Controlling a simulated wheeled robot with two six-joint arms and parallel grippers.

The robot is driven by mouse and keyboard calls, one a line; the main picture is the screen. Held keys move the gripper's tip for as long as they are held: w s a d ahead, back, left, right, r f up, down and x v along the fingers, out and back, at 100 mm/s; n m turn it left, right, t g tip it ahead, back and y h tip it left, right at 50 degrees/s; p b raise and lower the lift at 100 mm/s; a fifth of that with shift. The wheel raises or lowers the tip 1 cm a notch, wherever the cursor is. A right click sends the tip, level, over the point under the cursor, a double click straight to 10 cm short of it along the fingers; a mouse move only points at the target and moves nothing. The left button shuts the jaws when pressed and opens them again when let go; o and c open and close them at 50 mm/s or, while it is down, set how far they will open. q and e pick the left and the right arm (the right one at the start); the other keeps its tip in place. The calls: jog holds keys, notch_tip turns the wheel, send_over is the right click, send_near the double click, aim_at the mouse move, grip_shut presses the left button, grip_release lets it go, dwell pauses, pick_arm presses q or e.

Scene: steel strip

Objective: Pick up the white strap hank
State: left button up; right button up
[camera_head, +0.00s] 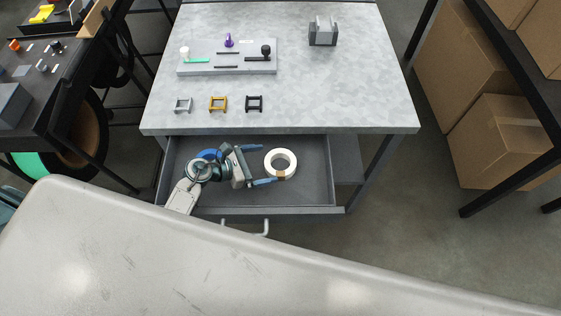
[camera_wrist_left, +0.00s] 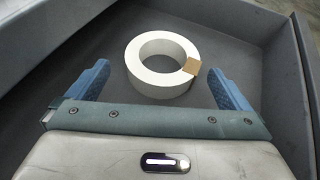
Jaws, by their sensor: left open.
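The white strap hank (camera_head: 273,165) is a thick white ring with a small tan patch on one side. It lies flat in the open grey drawer (camera_head: 317,178) under the table. In the left wrist view the hank (camera_wrist_left: 148,82) sits ahead of and between the two blue fingers. My left gripper (camera_head: 257,165) is open and empty inside the drawer, with its fingers just left of the hank. In the wrist view the left gripper (camera_wrist_left: 160,88) has its fingertips wide apart, one at each side of the hank. My right gripper is not seen.
The tabletop (camera_head: 340,95) above holds a grey fixture board (camera_head: 228,68), several small square frames (camera_head: 218,103) and a grey block (camera_head: 323,32). Drawer walls surround the gripper. Cardboard boxes (camera_head: 500,140) stand at right.

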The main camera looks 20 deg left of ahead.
aim_at(278, 167)
pick_arm(q)
jog(key=shift+w+d+f, duration=0.1)
jog(key=shift+w+d, duration=0.15)
jog(key=shift+d, duration=0.05)
jog(key=p+x, duration=0.2)
jog(key=x, duration=0.2)
jog(key=shift+d+f+p, duration=0.3)
jog(key=shift+p, duration=0.05)
jog(key=shift+w+d+f, duration=0.15)
jog(key=shift+f, duration=0.05)
jog(key=shift+c, duration=0.4)
jog(key=c, duration=0.9)
jog(key=shift+o, duration=0.2)
jog(key=shift+r, duration=0.1)
